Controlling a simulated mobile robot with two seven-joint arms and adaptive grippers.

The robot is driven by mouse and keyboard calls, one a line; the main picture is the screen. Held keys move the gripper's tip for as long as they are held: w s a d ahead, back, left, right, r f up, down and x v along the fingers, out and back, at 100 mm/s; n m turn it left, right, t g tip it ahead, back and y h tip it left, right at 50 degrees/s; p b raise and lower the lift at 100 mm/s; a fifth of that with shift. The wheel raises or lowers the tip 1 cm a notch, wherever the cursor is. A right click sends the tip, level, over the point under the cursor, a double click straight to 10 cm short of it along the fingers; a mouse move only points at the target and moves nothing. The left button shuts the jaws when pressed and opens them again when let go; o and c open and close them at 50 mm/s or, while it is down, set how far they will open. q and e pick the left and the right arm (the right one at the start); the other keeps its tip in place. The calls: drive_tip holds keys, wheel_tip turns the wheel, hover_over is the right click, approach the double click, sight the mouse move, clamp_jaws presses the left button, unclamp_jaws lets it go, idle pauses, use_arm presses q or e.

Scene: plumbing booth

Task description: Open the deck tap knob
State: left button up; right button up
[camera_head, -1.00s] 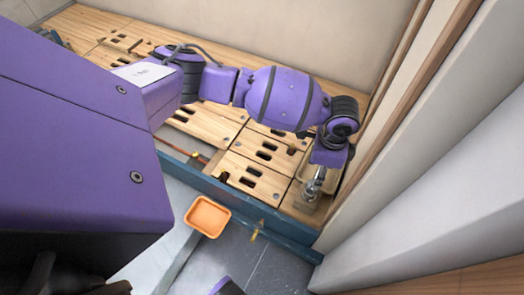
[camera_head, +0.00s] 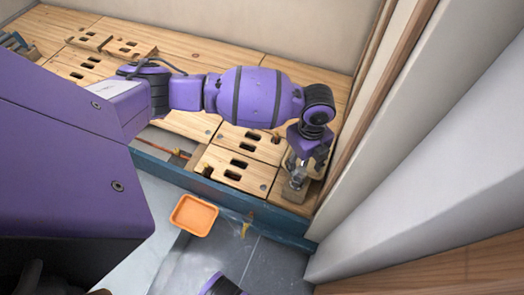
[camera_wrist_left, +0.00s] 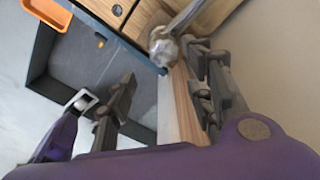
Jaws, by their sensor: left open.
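The deck tap is a metal fitting (camera_head: 297,176) at the right end of the wooden deck in the head view. In the left wrist view its rounded metal knob (camera_wrist_left: 163,47) shows near the top middle, with a metal pipe running up to the right. My left gripper (camera_head: 307,157) is just above the tap, pointing down. In the left wrist view my left gripper (camera_wrist_left: 162,65) is open, with the knob beyond and roughly between its fingertips. I cannot tell whether they touch. The gripper partly hides the tap in the head view. My right gripper is not visible.
An orange tray (camera_head: 194,215) lies below the deck's blue front edge (camera_head: 200,180). Wooden deck panels (camera_head: 238,168) with slots lie left of the tap. A pale wall and wood trim (camera_head: 375,100) stand close on the right.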

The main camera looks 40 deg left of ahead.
sight(300, 170)
use_arm(q)
drive_tip(key=m, duration=0.5)
drive_tip(key=shift+w+a+f+m, duration=0.1)
drive_tip(key=shift+w+a+m, duration=0.05)
drive_tip(key=shift+w+m, duration=0.25)
drive_tip(key=m, duration=0.4)
drive_tip(key=shift+w+a+r+m, duration=0.1)
drive_tip(key=shift+a+r+m, duration=0.05)
drive_tip(key=shift+r+m, duration=0.15)
drive_tip(key=m, duration=0.3)
drive_tip(key=shift+a, duration=0.1)
wheel_tip(300, 170, down, 8)
drive_tip(key=b, duration=0.3)
drive_tip(key=shift+r, duration=0.1)
drive_tip(key=shift+c, duration=0.3)
